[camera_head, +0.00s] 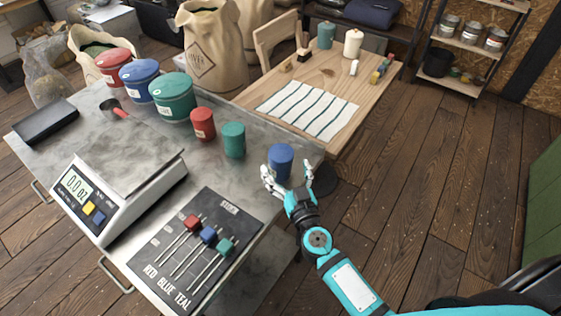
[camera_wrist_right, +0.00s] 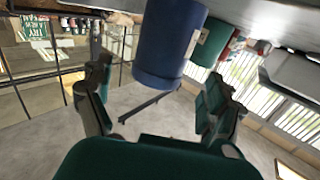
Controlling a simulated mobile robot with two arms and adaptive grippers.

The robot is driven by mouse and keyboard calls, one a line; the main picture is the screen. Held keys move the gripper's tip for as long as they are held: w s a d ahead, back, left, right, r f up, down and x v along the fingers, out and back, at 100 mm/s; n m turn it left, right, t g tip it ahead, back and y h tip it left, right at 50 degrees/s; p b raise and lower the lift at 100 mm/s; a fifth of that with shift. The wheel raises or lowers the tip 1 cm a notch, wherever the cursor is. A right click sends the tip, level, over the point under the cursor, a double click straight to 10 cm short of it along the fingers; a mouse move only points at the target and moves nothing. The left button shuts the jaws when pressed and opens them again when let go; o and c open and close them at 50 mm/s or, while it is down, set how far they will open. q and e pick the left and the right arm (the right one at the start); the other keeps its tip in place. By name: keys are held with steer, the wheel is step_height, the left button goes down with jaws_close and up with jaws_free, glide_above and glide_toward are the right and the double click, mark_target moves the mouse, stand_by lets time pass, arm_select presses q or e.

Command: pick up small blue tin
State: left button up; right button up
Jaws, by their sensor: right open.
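The small blue tin (camera_head: 281,158) stands upright near the right corner of the grey metal table, in line with the small red tin (camera_head: 203,123) and the small teal tin (camera_head: 233,139). My right gripper (camera_head: 287,177) is open at its near side, with one finger towards the left of the tin and one towards the right. In the right wrist view the small blue tin (camera_wrist_right: 168,48) appears upside down between the spread fingers of the right gripper (camera_wrist_right: 160,90). I cannot tell whether either finger touches it. My left gripper is not in view.
Large red (camera_head: 114,66), blue (camera_head: 140,79) and teal tins (camera_head: 173,97) stand further back on the table. A scale (camera_head: 150,185) and a slider panel (camera_head: 196,245) lie nearer. A wooden table (camera_head: 350,84) with a striped cloth is behind.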

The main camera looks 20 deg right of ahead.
mark_target(281, 156)
steer(key=w, duration=0.5)
steer(key=shift+w, duration=0.2)
steer(key=shift+r, duration=0.1)
steer(key=shift+s, duration=0.1)
steer(key=shift+c, duration=1.3)
steer(key=c, duration=1)
steer(key=shift+r, duration=0.1)
